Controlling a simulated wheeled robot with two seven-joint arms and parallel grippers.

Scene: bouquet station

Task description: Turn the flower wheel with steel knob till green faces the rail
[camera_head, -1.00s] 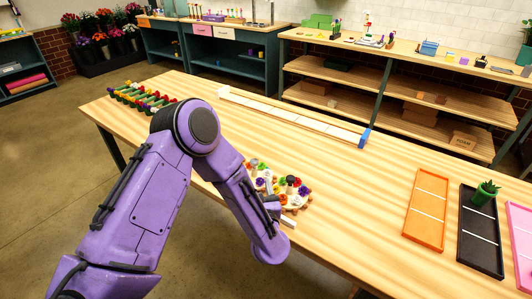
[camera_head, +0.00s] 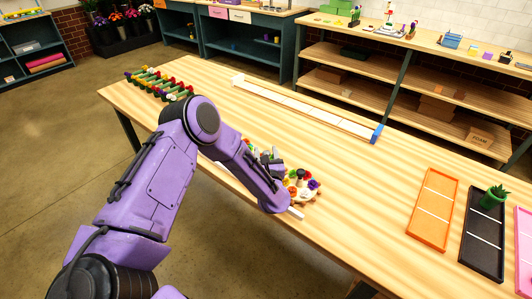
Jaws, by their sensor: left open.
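Small round wheels with coloured flowers stand close together near the table's front edge, partly behind my left arm. The right wheel (camera_head: 315,195) shows more clearly, with a dark-topped knob (camera_head: 302,174) and red, orange, green and purple flowers. Only bits of the left wheel show, and its knob is hidden. My left gripper (camera_head: 272,157) is open at the left wheel, mostly covered by its own wrist. I cannot tell whether it touches anything. A long pale rail (camera_head: 300,105) with a blue end lies behind the wheels. My right gripper is out of view.
A rack of coloured pieces (camera_head: 160,83) lies at the table's far left. The table between wheels and trays is clear.

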